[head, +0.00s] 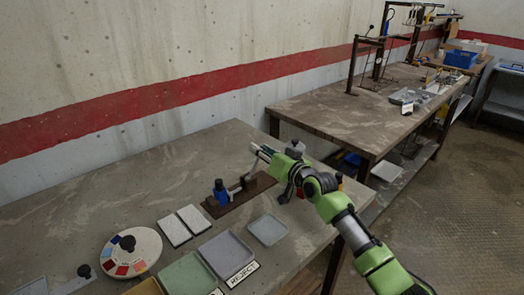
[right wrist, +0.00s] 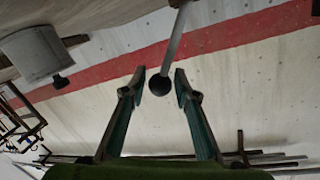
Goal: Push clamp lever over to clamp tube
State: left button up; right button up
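The clamp lever (right wrist: 178,38) is a slim silver rod ending in a black ball knob (right wrist: 160,84). In the right wrist view the knob appears in the gap between the fingertips of my right gripper (right wrist: 161,83), with space on both sides. I cannot tell its depth relative to the fingertips. My right gripper (head: 262,153) is open above the right end of the brown clamp base (head: 217,208) in the head view. A blue upright part with a black top (head: 221,192) stands on the base; I cannot make out the tube. My left gripper is not in view.
A grey cylinder (head: 295,148) with a dark knob stands just behind my right gripper; it also shows in the wrist view (right wrist: 35,52). White tiles (head: 174,230), shallow trays (head: 227,255) and a round colour-chip disc (head: 131,252) lie in front. The table's back left is clear.

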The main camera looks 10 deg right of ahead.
jog(key=shift+s, duration=0.1)
dwell(0.3)
jog(key=shift+s+d, duration=0.2)
jog(key=shift+s, duration=0.05)
jog(key=v, duration=1.1)
jog(key=shift+r, duration=0.15)
